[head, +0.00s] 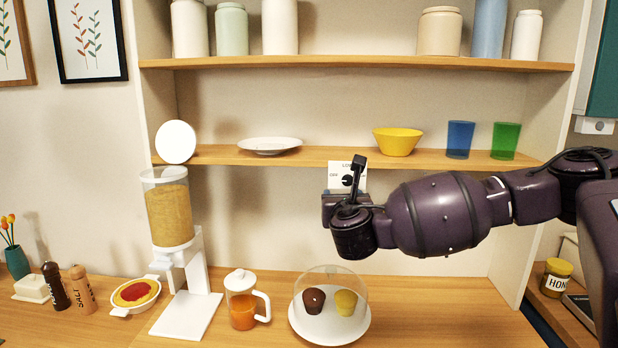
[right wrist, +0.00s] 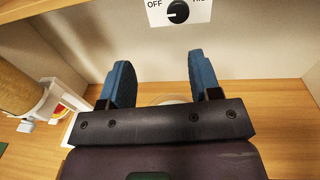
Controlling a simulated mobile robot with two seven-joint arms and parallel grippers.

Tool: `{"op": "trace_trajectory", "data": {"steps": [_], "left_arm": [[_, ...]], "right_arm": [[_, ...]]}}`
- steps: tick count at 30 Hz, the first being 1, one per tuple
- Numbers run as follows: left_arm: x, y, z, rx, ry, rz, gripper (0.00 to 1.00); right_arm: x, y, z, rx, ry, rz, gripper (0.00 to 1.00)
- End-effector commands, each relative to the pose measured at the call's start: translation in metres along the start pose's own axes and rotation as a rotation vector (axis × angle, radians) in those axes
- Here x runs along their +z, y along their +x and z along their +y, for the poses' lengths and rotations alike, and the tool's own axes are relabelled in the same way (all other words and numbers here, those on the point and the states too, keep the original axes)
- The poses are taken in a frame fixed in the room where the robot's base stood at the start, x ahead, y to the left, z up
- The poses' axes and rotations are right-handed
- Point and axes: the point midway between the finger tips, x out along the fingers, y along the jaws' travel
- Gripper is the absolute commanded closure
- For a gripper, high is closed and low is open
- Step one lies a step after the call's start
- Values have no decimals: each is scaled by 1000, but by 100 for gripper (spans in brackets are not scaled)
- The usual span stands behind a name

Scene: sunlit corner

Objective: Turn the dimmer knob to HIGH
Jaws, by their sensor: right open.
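The dimmer's white plate (head: 334,183) is on the back wall just below the middle shelf, partly hidden behind my right wrist. Its black knob (head: 347,180) shows beside the OFF label, with LOW above. In the right wrist view the knob (right wrist: 178,11) is at the top edge, its pale mark pointing left towards the OFF side; the HIGH label is cut off at upper right. My right gripper (right wrist: 158,62) is open and empty, its two blue fingers apart below the plate and not touching the knob. My left gripper is not in view.
A glass-domed cake stand (head: 330,328) with two muffins stands below my right arm. A cereal dispenser (head: 168,212) and an orange-filled jug (head: 243,312) stand left of it. The middle shelf (head: 340,153) juts out above the plate, holding a yellow bowl (head: 397,142) and cups.

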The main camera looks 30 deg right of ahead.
Motion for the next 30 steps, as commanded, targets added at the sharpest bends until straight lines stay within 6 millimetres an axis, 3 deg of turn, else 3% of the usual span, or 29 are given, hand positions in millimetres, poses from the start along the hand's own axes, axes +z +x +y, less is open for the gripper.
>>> {"op": "trace_trajectory", "data": {"steps": [6, 13, 30], "left_arm": [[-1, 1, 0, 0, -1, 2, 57], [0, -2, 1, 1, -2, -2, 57], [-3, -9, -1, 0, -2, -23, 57]], "right_arm": [[6, -1, -16, -101, -206, -22, 43], [8, 8, -16, -104, -245, -21, 43], [10, 90, -24, -102, -243, -21, 43]]}}
